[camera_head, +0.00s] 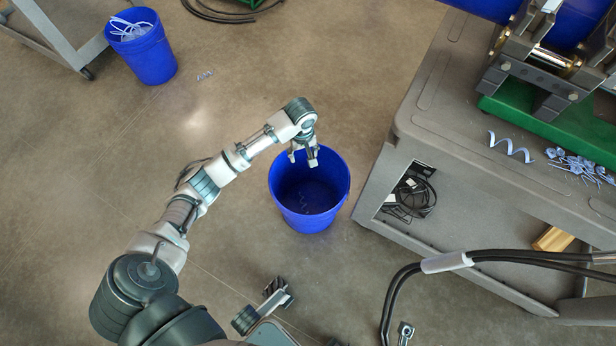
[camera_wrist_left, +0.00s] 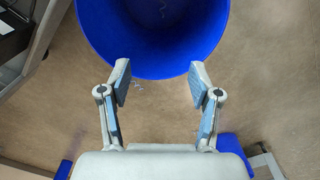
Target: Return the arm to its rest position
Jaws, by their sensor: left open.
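My left arm reaches from the lower left of the head view, and its gripper (camera_head: 304,157) hangs over the far rim of a blue bucket (camera_head: 334,212) on the floor. In the left wrist view the two fingers of the gripper (camera_wrist_left: 160,84) are apart with nothing between them. The bucket (camera_wrist_left: 202,42) fills the top of that view, beyond the fingertips. A thin curled shaving (camera_head: 304,200) lies inside the bucket.
A grey cart (camera_head: 462,170) stands at the right, with blue curled shavings (camera_head: 510,147) and a green-based machine (camera_head: 548,118) on top. Black hoses (camera_head: 400,285) cross the lower right. Another blue bucket (camera_head: 148,57) stands at the upper left. The floor between is mostly clear.

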